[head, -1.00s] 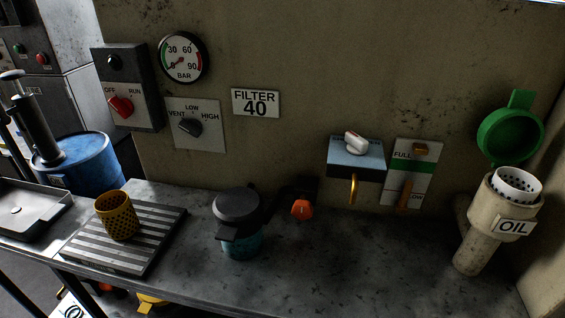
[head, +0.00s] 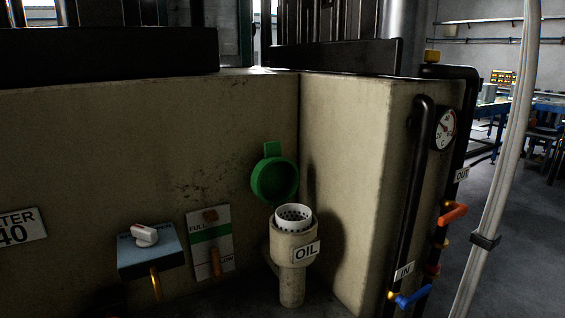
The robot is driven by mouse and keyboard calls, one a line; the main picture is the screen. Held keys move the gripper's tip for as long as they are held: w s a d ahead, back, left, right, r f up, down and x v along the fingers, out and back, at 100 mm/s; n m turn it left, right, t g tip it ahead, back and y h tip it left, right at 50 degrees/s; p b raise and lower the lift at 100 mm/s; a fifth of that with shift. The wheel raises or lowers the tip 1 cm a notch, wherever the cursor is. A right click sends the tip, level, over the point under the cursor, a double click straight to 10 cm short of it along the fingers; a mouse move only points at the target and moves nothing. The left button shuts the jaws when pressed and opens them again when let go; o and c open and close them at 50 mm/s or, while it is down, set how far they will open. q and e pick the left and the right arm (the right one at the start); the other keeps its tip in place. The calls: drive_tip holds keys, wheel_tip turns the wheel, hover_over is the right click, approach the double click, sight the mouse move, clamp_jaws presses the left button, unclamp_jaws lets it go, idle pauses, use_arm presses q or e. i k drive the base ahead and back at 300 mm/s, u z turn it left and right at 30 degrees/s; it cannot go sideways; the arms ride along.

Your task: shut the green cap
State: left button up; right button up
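The green cap (head: 274,180) stands open, tilted up against the wall behind the oil filler neck (head: 292,250). Its round hollow side faces out, and a small tab sticks up from its top. The beige filler neck carries a white OIL label (head: 306,253). A white perforated strainer basket (head: 293,218) sits in its mouth, with its rim standing above the neck. The hinge between cap and neck is hard to make out. Neither of my grippers shows in the head view.
Left of the neck are a FULL/LOW level plate (head: 211,243) and a blue box with a white-handled knob (head: 144,234). Right of the wall corner are dark pipes with an orange lever (head: 453,214), a blue lever (head: 412,297) and a gauge (head: 446,130). A pale hose hangs at right.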

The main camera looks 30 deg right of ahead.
sight(274, 179)
drive_tip(key=z, duration=1.25)
